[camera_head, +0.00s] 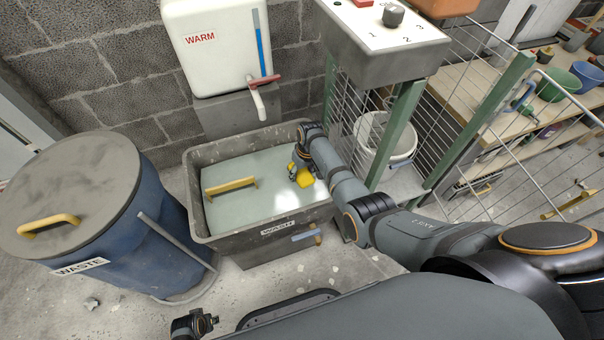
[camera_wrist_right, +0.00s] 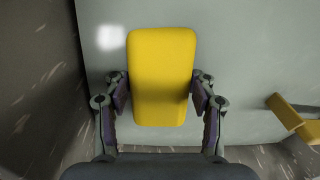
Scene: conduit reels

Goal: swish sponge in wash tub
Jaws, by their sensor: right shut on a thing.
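The grey wash tub (camera_head: 268,225), labelled WASH, stands by the wall and holds pale water (camera_head: 245,205). My right gripper (camera_head: 300,172) reaches over the tub's right part. It is shut on the yellow sponge (camera_head: 305,182). In the right wrist view the sponge (camera_wrist_right: 163,75) sits upright between the two fingers of the gripper (camera_wrist_right: 160,92), with pale water behind it. How deep the sponge sits in the water, I cannot tell. My left gripper (camera_head: 196,322) shows small and dark at the bottom edge; its jaws are unclear.
A blue WASTE bin (camera_head: 110,235) stands left. A white WARM tank (camera_head: 215,45) with a spout (camera_head: 258,103) hangs behind the tub. A control box (camera_head: 385,45) and wire fence (camera_head: 430,120) stand right.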

